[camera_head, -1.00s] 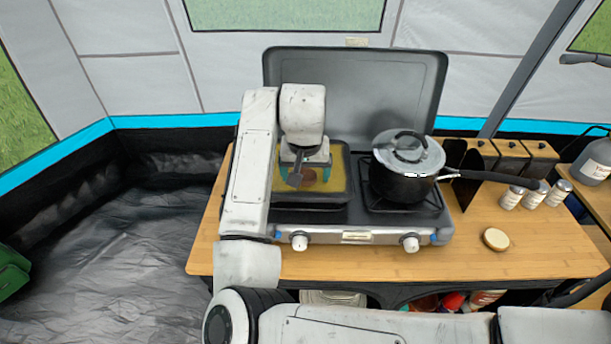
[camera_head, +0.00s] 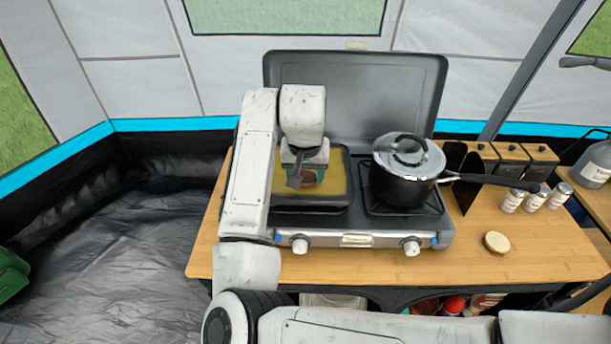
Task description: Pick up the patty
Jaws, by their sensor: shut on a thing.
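The patty (camera_head: 308,179) is a small brown disc, partly hidden by my gripper, over the left side of the stove. My gripper (camera_head: 307,178) points down with its teal fingertips closed around the patty. Under it is a dark square pan (camera_head: 338,190) with a yellowish inside, on the left burner. I cannot tell whether the patty still touches the pan.
A black lidded pot (camera_head: 403,190) stands on the right burner, its handle reaching right. The stove's lid (camera_head: 355,90) stands up behind. Several white shakers and a round tan piece (camera_head: 497,242) are on the wooden table (camera_head: 545,255) at right.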

